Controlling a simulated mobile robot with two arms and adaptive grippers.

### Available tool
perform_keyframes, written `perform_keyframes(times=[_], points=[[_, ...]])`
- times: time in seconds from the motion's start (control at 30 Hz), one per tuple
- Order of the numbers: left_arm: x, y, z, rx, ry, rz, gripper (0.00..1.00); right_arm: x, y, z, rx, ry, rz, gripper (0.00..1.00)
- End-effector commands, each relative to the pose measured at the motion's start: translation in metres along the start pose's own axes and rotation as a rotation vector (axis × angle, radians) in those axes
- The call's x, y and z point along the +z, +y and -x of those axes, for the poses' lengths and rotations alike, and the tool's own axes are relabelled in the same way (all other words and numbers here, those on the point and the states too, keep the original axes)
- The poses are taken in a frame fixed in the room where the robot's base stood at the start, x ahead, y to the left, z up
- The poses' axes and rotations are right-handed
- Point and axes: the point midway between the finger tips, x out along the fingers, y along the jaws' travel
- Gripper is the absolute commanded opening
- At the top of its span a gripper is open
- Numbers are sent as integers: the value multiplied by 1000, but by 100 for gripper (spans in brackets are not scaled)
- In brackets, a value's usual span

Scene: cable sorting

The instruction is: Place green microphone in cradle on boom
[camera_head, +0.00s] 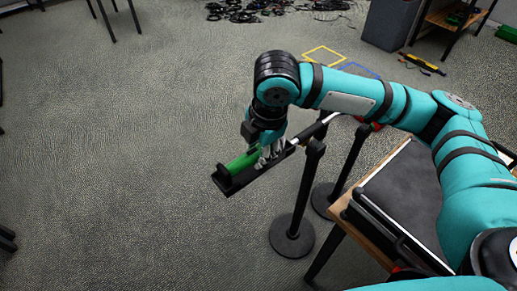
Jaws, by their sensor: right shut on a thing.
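My right gripper (268,148) points down and is shut on the green microphone (243,161). The microphone lies along the black cradle (226,185), a tray-like holder at the left end of the boom (318,127). The gripper's fingers hide part of the microphone's right side, so I cannot tell if it rests fully on the cradle floor. The boom tops a black stand (306,190) with a round base. My left gripper is not in view.
A second stand base (328,200) is close behind. A wooden-edged table with a dark top (405,195) stands at the right. Tangled black cables (262,8) lie at the back. Yellow (323,55) and blue floor outlines are beyond my arm.

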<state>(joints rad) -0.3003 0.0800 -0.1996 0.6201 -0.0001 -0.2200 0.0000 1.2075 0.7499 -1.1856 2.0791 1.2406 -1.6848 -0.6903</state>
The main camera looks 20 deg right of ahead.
Motion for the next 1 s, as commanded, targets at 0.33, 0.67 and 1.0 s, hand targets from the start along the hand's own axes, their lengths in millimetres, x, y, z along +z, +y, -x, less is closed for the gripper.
perform_keyframes(times=[0.33,0.67,1.0], points=[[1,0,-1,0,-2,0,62,0,-1,-5,2,-1,0,0],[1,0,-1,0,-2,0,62,0,-1,-9,1,0,0,44],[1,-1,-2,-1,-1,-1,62,0,-2,-9,-1,0,0,57]])
